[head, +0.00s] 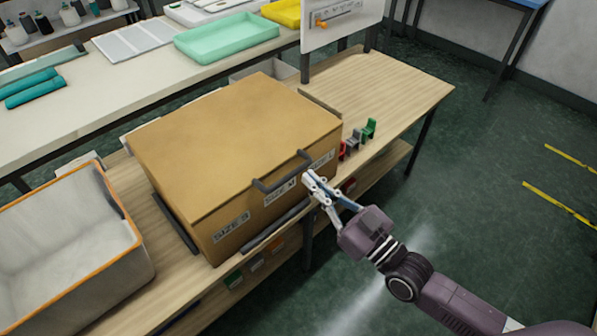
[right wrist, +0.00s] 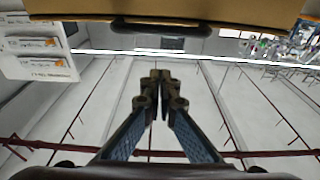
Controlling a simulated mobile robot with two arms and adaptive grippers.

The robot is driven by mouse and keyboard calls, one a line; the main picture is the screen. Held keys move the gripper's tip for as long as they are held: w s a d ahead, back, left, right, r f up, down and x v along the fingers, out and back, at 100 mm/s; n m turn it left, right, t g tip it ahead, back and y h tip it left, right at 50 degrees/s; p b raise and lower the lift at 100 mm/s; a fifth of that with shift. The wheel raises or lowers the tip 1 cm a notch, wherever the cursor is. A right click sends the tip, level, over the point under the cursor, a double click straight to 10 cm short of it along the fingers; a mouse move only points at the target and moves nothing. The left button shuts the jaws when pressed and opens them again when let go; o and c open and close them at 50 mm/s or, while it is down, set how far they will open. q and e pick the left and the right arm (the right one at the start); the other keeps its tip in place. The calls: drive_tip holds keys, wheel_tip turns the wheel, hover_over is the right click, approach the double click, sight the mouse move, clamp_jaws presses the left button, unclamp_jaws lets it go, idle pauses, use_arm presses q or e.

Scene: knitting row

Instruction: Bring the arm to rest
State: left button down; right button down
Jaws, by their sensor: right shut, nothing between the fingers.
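My right gripper (head: 309,178) is shut and empty. It is just in front of the brown box (head: 235,135) on the wooden table, close to the right end of the box's dark handle (head: 282,171). I cannot tell from the head view whether it touches the handle. In the right wrist view the shut fingers (right wrist: 160,78) show in the middle, with the dark handle (right wrist: 160,24) and the box's edge above them, apart from the fingertips. My right arm comes in from the lower right. My left gripper is not in view.
An orange-rimmed bin (head: 75,240) stands left of the box. Small red, grey and green clips (head: 369,129) stand right of it. A white panel (head: 340,20) rises behind. The wooden table (head: 400,85) is bare at right. A green tray (head: 227,38) lies on the back table. Open floor lies right.

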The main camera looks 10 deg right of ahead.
drive_tip(key=shift+v, duration=1.95)
drive_tip(key=w+d+f+m+g+h, duration=0.1)
drive_tip(key=d+f+h, duration=0.25)
drive_tip(key=f, duration=0.85)
drive_tip(key=w+d+f+m+g+h, duration=0.1)
drive_tip(key=d+f+g+h, duration=0.3)
drive_tip(key=f, duration=0.8)
drive_tip(key=s+d+f+m+g+h, duration=0.1)
drive_tip(key=s+d+f, duration=0.2)
drive_tip(key=f, duration=0.5)
drive_tip(key=s+d+f+h, duration=0.1)
drive_tip(key=s+d+f, duration=0.25)
drive_tip(key=f, duration=0.45)
drive_tip(key=s+f+m+g+h, duration=0.15)
drive_tip(key=s+f+g, duration=0.25)
drive_tip(key=s+f, duration=1)
drive_tip(key=s+a+f+g, duration=0.1)
drive_tip(key=s+f+g, duration=0.1)
drive_tip(key=s, duration=0.7)
drive_tip(key=s+a+f+g, duration=0.1)
drive_tip(key=s+f+g, duration=0.2)
drive_tip(key=s, duration=0.7)
drive_tip(key=shift+s+f+h, duration=0.3)
drive_tip(key=shift+f+h, duration=0.1)
drive_tip(key=shift+f, duration=0.55)
